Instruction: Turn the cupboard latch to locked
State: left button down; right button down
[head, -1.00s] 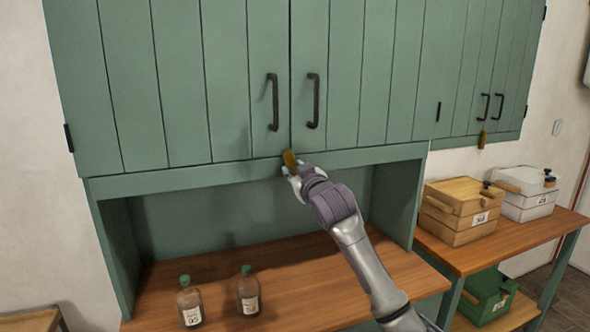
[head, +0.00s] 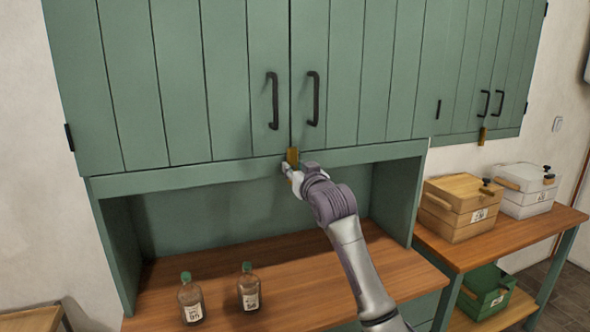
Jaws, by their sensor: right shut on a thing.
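The green cupboard (head: 220,80) has two closed doors with dark handles. A small brass latch (head: 293,155) sits at the bottom of the seam between the doors and stands about upright. My right gripper (head: 291,166) is at the latch, shut on it from below. Its fingers hide the lower part of the latch. My left gripper is not in view.
Two bottles with green caps (head: 191,299) stand on the wooden counter (head: 290,275) below. A second green cupboard (head: 470,80) with its own brass latch (head: 482,137) hangs at right. Wooden (head: 455,212) and white (head: 525,190) boxes stand on the side table.

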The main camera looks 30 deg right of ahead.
jog(key=shift+f, duration=0.15)
jog(key=c, duration=0.9)
grip_release()
jog(key=v, duration=1.2)
